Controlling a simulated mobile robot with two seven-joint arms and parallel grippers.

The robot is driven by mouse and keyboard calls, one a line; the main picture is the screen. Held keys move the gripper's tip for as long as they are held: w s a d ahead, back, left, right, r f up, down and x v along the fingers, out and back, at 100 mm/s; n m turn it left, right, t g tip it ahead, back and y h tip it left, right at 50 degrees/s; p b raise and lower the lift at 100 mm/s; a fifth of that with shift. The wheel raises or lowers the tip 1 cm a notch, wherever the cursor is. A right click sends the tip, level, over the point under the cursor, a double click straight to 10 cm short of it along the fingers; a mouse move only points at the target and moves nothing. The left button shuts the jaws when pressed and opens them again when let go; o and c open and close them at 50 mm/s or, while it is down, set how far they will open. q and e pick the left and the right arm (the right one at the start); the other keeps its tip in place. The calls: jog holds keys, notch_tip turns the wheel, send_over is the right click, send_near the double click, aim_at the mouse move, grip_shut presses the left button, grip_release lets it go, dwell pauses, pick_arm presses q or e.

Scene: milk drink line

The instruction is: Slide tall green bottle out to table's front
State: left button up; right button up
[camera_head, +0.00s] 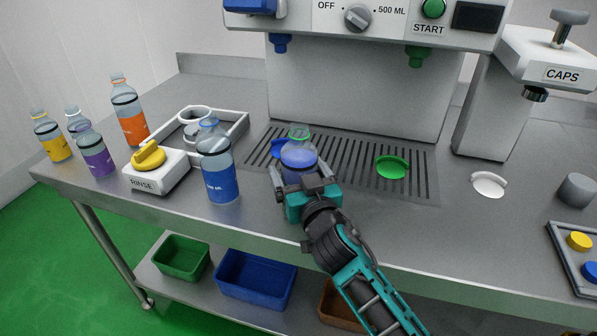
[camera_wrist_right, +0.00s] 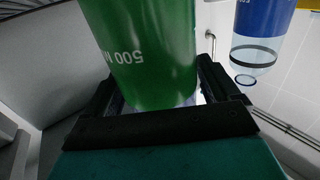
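The green bottle (camera_wrist_right: 150,55) fills the middle of the right wrist view, upside down there, with white "500" lettering. In the head view a clear-necked bottle (camera_head: 299,155) with a green ring stands upright at the blue pad on the drip grate; its lower part is hidden by my right gripper (camera_head: 303,182). The right gripper's fingers (camera_wrist_right: 160,95) lie on both sides of the green bottle. Whether they press on it, I cannot tell. My left gripper is not in view.
A blue bottle (camera_head: 219,165) stands close left of the right gripper, and the rinse unit (camera_head: 157,172) is further left. The filling machine (camera_head: 360,90) rises behind. The green pad (camera_head: 392,168) is to the right. The table's front strip (camera_head: 250,215) is clear.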

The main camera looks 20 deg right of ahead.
aim_at(283, 172)
jog(key=c, duration=1.2)
jog(key=shift+w+a+b, duration=0.25)
jog(key=shift+a+b, duration=0.05)
jog(key=shift+a, duration=0.45)
jog(key=shift+w+a+b, duration=0.25)
jog(key=shift+a, duration=0.5)
jog(key=shift+r, duration=0.1)
jog(key=o, duration=1.1)
jog(key=shift+c, duration=0.2)
jog(key=o, duration=0.4)
jog(key=shift+s+d, duration=0.1)
